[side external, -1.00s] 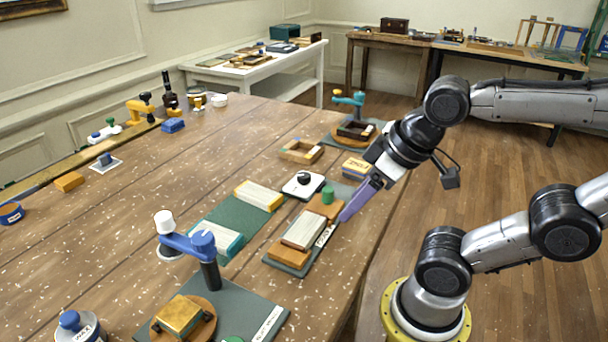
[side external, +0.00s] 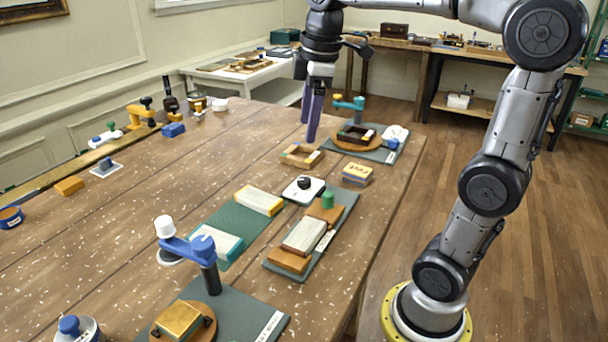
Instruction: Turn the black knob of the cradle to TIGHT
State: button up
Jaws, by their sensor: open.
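A white block with a black knob (side external: 304,183) on top sits mid-table. It stands at the right end of a green board (side external: 233,215) that carries a yellow-edged block (side external: 259,198) and a teal-edged block (side external: 216,241); this looks like the cradle. The knob's markings are too small to read. My gripper (side external: 313,132) points down with its purple fingers open and empty. It hangs in the air, above and beyond the knob in the side view, touching nothing.
A small wooden frame (side external: 302,156) lies below my gripper in the picture. A grey board (side external: 342,214) with blocks and a green peg (side external: 327,201) lies right of the knob. A blue-armed stand (side external: 206,258) rises in front. The table's left middle is largely clear.

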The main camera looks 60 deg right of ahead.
aim_at(304, 179)
jog(key=w+d+f+m+g, duration=0.1)
jog(key=w+d+f+g, duration=0.1)
jog(key=w+d+f, duration=0.55)
jog(key=f, duration=0.4)
jog(key=s+d+f, duration=0.1)
jog(key=f, duration=0.6)
jog(key=shift+s+d+f, duration=0.15)
jog(key=shift+s+f, duration=0.15)
jog(key=shift+s, duration=0.1)
jog(key=shift+c, duration=0.3)
grip_shut()
